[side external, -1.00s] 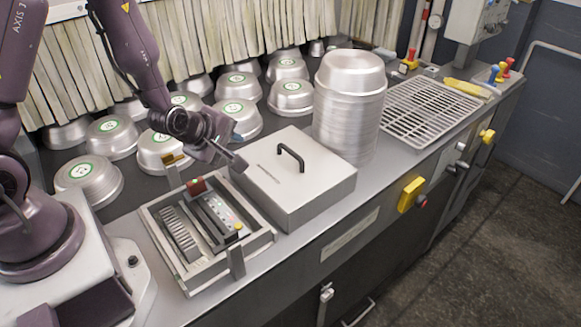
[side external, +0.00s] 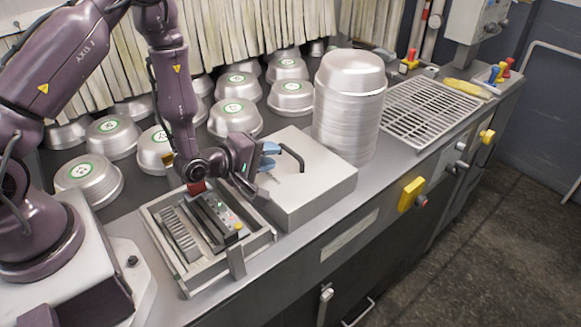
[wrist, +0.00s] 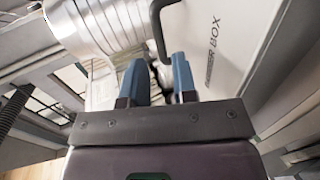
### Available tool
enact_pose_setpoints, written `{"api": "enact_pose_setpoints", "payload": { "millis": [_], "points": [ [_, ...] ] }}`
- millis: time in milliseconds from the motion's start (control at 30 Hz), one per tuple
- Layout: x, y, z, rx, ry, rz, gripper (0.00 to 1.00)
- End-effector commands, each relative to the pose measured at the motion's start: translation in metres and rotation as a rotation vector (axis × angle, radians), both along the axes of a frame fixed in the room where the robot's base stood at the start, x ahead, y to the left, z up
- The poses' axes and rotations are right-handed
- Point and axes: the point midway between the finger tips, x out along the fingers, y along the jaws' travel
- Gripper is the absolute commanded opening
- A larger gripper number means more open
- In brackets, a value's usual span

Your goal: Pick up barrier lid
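The barrier lid (side external: 318,178) is the flat, light grey top of a square metal box, with a dark arched handle (side external: 293,157). The lid (wrist: 240,45) also shows in the wrist view, with lettering ending in "BOX", and the handle (wrist: 155,28) comes in from the top. My gripper (side external: 269,157) is over the left part of the lid, its blue fingers pointing toward the handle. In the wrist view my gripper (wrist: 159,78) has its fingers apart with nothing held between them. The handle lies just ahead of the gap. Whether a finger touches the lid is unclear.
A tall stack of metal pans (side external: 348,110) stands close behind the box. A framed tray with switches (side external: 180,240) sits to its left. Several upturned pans with green labels (side external: 236,115) fill the back. A wire rack (side external: 425,110) lies to the right.

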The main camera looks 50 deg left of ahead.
Motion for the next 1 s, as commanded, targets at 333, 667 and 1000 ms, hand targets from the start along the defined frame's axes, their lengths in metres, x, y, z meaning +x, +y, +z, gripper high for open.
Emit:
{"api": "enact_pose_setpoints", "payload": {
  "millis": [333, 667, 1000],
  "points": [
    [0.043, 0.0, -0.015, 0.001, 0.0, 0.002, 0.26],
    [0.046, 0.001, -0.016, 0.0, 0.0, 0.002, 0.15],
    [0.046, 0.0, -0.015, -0.002, -0.003, 0.002, 0.0]
  ]
}}
